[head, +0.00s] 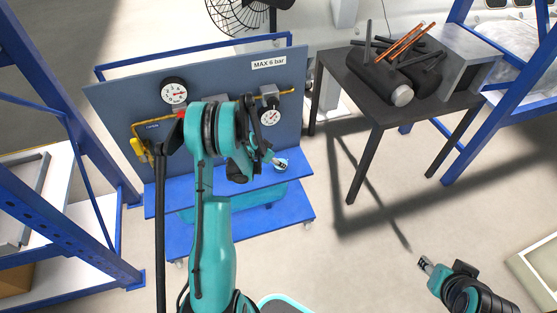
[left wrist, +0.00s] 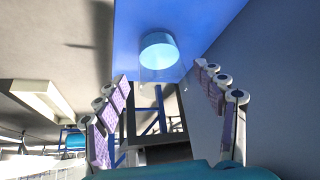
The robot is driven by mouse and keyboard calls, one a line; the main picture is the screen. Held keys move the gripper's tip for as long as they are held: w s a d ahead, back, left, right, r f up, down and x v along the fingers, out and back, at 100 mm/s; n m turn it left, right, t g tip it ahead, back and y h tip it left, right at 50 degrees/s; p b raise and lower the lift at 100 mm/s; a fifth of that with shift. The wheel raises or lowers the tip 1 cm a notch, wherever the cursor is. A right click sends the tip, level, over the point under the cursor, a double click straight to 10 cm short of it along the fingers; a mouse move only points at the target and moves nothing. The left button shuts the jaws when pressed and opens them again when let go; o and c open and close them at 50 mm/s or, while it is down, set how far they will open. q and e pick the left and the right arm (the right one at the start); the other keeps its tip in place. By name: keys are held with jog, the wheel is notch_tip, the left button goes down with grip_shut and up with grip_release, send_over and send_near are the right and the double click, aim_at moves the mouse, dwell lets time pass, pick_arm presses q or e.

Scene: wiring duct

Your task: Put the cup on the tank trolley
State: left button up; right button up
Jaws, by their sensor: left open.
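The cup (left wrist: 160,54) is clear with a light-blue base or filling and stands on a blue surface in the left wrist view. In the head view the small cup (head: 281,166) is on the blue shelf of the tank trolley (head: 238,232), partly hidden by my gripper. My left gripper (head: 269,157) is open close beside the cup. In the left wrist view its fingertips (left wrist: 161,77) are spread, with the cup between and just beyond them. No grasp shows. My right gripper (head: 424,263) is far off over the floor at lower right, too small to read.
The trolley's upright panel has gauges (head: 173,91), yellow pipes and a "MAX 6 bar" label behind the shelf. A dark table (head: 377,112) with black cylinders and copper rods stands right. Blue racks flank both sides. The floor between trolley and table is clear.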

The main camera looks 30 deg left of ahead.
pick_arm(q)
jog(key=s+d+r+p, duration=0.1)
jog(key=s+d+r, duration=0.25)
jog(key=r, duration=0.35)
jog(key=s+d+r+n, duration=0.1)
jog(key=s+d+r, duration=0.2)
jog(key=d+r, duration=0.35)
jog(key=s+d+r+p, duration=0.1)
jog(key=s+d+r, duration=0.2)
jog(key=r, duration=0.5)
jog(key=s+d+r, duration=0.3)
jog(key=s+d, duration=0.2)
jog(key=s, duration=0.3)
jog(key=s+d+r+n+y, duration=0.1)
jog(key=s+d, duration=0.3)
jog(key=s, duration=0.4)
jog(key=shift+d+r+t, duration=0.35)
jog(key=shift+r+t, duration=0.05)
jog(key=shift+r, duration=0.5)
